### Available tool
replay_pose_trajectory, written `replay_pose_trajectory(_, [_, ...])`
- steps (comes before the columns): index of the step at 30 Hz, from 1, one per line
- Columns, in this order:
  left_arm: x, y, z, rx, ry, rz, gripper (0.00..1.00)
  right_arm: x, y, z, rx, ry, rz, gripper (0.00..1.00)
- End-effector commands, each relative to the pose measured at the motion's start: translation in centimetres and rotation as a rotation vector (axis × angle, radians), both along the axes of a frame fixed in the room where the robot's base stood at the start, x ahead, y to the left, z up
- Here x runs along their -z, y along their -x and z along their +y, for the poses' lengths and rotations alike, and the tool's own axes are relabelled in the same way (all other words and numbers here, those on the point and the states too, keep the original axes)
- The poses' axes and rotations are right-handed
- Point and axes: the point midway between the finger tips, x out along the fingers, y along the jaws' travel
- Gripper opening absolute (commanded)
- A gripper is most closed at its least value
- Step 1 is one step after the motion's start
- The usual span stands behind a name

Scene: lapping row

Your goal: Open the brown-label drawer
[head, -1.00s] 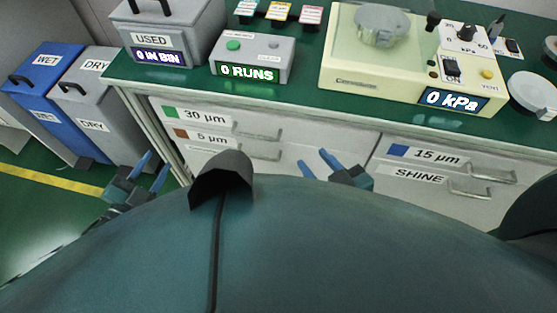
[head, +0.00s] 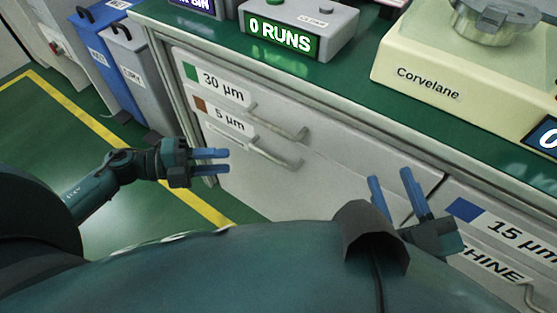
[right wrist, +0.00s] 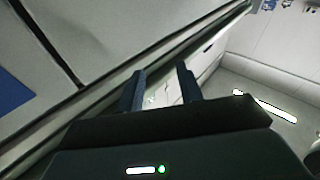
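The brown-label drawer (head: 235,138) is the lower one of the left pair in the head view. Its label reads "5 µm" with a brown square, and its silver bar handle (head: 268,154) is at its right part. The drawer looks closed. My left gripper (head: 228,161) is open and empty, its blue fingers pointing right, to the left of the handle and apart from it. My right gripper (head: 390,185) is open and empty, fingers up, in front of the cabinet to the right of the drawer. Its fingers also show in the right wrist view (right wrist: 160,88).
The green-label 30 µm drawer (head: 235,98) with its own handle (head: 280,127) lies just above. Blue-label 15 µm and SHINE drawers are at the lower right. The green worktop (head: 340,75) overhangs above. Blue and grey bins (head: 140,75) stand at the left beside open green floor.

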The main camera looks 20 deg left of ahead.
Motion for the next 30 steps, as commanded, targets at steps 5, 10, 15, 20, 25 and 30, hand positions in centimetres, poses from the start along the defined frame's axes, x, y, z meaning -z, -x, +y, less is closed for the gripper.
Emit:
replay_pose_trajectory(5, [0.5, -1.4, -3.1, 0.0, 0.006, -0.004, 0.32, 0.2, 0.0, 0.1, -0.008, -0.02, -0.003, 0.36])
replay_pose_trajectory(10, [0.9, -3.0, -6.5, 0.0, 0.007, -0.005, 0.32, 0.2, -0.1, 0.3, -0.016, -0.04, -0.002, 0.36])
replay_pose_trajectory(15, [1.4, -4.2, -9.1, -0.002, 0.005, -0.003, 0.32, 0.2, -0.1, 0.4, -0.023, -0.057, -0.002, 0.36])
replay_pose_trajectory(20, [1.6, -4.8, -10.5, -0.003, 0.003, 0.0, 0.32, 0.1, -0.1, 0.4, -0.027, -0.068, -0.003, 0.36])
replay_pose_trajectory(25, [1.6, -5.0, -11.0, -0.003, 0.003, 0.003, 0.32, 0.1, 0.0, 0.4, -0.028, -0.073, -0.001, 0.36])
replay_pose_trajectory(30, [1.6, -5.0, -10.9, -0.003, 0.003, 0.003, 0.32, 0.0, 0.0, 0.4, -0.028, -0.073, 0.0, 0.36])
